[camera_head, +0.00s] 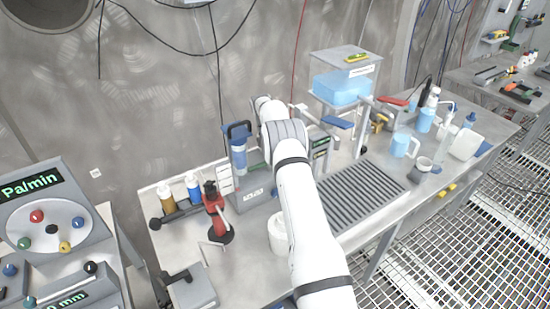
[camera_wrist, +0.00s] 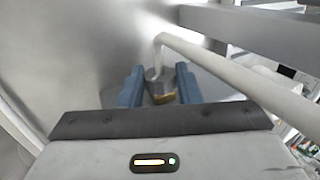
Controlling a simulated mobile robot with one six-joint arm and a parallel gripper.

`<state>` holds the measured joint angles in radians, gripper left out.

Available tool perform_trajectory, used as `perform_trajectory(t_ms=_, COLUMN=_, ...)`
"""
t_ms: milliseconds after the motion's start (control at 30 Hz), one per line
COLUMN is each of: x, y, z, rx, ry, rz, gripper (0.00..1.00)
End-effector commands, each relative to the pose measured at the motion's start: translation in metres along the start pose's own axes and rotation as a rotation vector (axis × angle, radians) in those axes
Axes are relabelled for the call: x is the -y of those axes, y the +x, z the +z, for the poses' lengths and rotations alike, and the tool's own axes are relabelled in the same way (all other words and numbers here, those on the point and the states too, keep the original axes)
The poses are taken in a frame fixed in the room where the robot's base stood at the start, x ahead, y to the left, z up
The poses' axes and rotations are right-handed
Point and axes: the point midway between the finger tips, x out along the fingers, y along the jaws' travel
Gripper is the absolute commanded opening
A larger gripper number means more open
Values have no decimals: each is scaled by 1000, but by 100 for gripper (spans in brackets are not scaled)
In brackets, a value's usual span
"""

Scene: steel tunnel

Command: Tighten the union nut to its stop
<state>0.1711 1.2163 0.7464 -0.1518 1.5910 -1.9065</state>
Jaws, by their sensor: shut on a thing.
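The union nut (camera_wrist: 158,86) is a short grey cylinder with a brass-coloured lower edge in the wrist view. My gripper (camera_wrist: 160,78) has its two blue fingers on either side of the nut and is shut on it. A pale pipe (camera_wrist: 220,68) rises from the nut, bends, and runs down to the right across the wrist view. How far the nut is threaded on cannot be seen. In the head view my white arm reaches toward the back wall, and it hides the nut and the fingers.
A grey bar (camera_wrist: 255,30) crosses the upper right of the wrist view, close to the pipe. In the head view, a blue-bodied cartridge unit (camera_head: 239,155), a red bottle (camera_head: 214,205) and a ribbed drain panel (camera_head: 358,193) are on the bench. A clear blue tank (camera_head: 341,88) stands behind.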

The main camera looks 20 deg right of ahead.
Motion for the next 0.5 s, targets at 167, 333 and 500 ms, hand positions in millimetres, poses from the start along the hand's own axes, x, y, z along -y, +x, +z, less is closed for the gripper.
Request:
perform_trajectory(t_ms=167, x=-2, y=1, z=1, rx=1, ry=2, rz=-49, gripper=8)
perform_trajectory(t_ms=333, x=-3, y=0, z=1, rx=1, ry=1, rz=-85, gripper=8)
perform_trajectory(t_ms=500, x=-3, y=0, z=1, rx=1, ry=1, rz=-107, gripper=8)
